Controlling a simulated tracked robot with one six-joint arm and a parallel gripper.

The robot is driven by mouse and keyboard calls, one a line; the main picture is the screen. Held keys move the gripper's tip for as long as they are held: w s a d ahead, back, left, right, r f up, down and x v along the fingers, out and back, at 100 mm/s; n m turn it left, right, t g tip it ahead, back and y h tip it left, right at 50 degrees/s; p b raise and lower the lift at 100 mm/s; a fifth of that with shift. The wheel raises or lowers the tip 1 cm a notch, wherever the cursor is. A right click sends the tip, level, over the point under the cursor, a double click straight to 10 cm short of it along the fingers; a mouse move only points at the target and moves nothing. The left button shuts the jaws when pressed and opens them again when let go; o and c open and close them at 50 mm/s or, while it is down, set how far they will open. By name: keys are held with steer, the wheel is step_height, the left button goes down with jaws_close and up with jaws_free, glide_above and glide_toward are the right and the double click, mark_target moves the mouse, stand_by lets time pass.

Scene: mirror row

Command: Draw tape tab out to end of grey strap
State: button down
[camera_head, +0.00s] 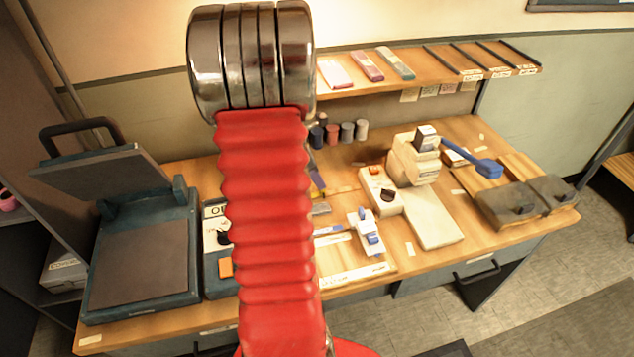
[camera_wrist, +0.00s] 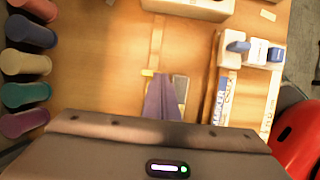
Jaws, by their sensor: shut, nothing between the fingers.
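My gripper (camera_wrist: 155,142) shows as a dark body across the bottom of the wrist view, above the table. It is shut and empty; its fingertips are hard to make out. A small yellow tab (camera_wrist: 148,72) lies beside the purple piece's far end, at the near end of a pale strip (camera_wrist: 157,42). I cannot tell for sure which piece is the tape tab or the grey strap.
Several coloured spools (camera_wrist: 30,63) line the left of the wrist view. A white tool with blue parts (camera_head: 367,232) stands on the table. A cream machine (camera_head: 414,158) with a blue handle is to its right. A dark press (camera_head: 140,250) stands left; a shelf (camera_head: 430,72) is behind.

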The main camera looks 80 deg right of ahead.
stand_by(0.5)
steer(key=shift+w+a, duration=0.35)
steer(key=shift+w, duration=0.15)
steer(key=w, duration=0.1)
steer(key=w+a, duration=0.1)
steer(key=w, duration=0.1)
steer(key=shift+a+r, duration=0.25)
steer(key=shift+r, duration=0.1)
steer(key=v, duration=0.9)
steer(key=shift+s+r, duration=0.1)
